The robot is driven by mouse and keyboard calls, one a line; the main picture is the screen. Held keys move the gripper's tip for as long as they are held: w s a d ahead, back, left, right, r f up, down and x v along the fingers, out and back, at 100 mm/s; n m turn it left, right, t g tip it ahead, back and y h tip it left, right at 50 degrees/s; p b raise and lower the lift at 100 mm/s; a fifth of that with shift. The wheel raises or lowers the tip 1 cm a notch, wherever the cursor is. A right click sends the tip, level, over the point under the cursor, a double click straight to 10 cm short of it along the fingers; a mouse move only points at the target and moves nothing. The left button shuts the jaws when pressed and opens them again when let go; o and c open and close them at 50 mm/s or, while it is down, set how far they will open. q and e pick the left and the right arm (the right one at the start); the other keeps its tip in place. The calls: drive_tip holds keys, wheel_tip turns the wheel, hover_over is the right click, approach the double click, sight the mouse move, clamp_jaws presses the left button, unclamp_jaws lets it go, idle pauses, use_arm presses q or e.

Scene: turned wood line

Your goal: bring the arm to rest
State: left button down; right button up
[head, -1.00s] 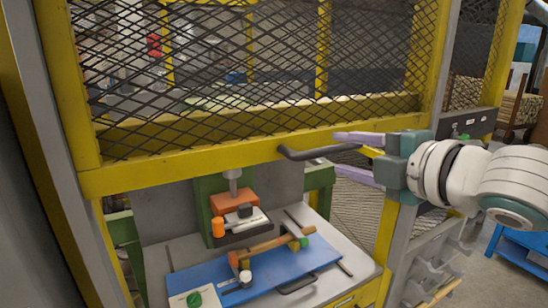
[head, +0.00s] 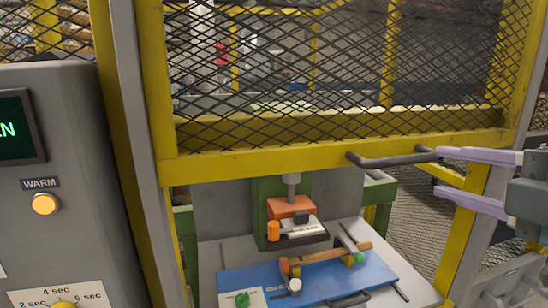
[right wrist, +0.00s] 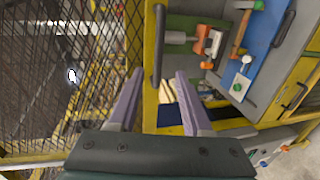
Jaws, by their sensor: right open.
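My right gripper (head: 436,172) is at the right of the head view, with its two lilac fingers apart and nothing held between them. Its upper fingertip shows close to the right end of the dark bar handle (head: 385,160) on the yellow-framed mesh guard (head: 250,160). In the right wrist view, my gripper (right wrist: 158,74) has its fingers spread, and the handle (right wrist: 158,40) shows ahead, between the tips in the picture. I cannot tell whether a finger touches it. Most of my right arm is outside the head view. My left gripper is not in view.
Below the guard's lower bar is an opening with a press (head: 291,207) and a blue plate (head: 240,278) carrying a wooden turned piece (head: 325,257). A grey control panel (head: 75,180) stands at the left. A yellow post (head: 463,240) is below my right gripper.

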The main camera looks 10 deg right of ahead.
drive_tip(key=s+a+f+m+g, duration=0.55)
drive_tip(key=s+f+m, duration=0.25)
drive_tip(key=s, duration=0.3)
drive_tip(key=s+a+f+m+g, duration=0.55)
drive_tip(key=s+f+m, duration=0.2)
drive_tip(key=s, duration=0.25)
wheel_tip(320, 180, up, 15)
drive_tip(key=s+m+g+p, duration=0.1)
drive_tip(key=p, duration=1.3)
drive_tip(key=shift+s+d+h+p, duration=0.15)
drive_tip(key=shift+d+h+p, duration=0.2)
drive_tip(key=shift+d+h, duration=0.05)
drive_tip(key=shift+f, duration=0.15)
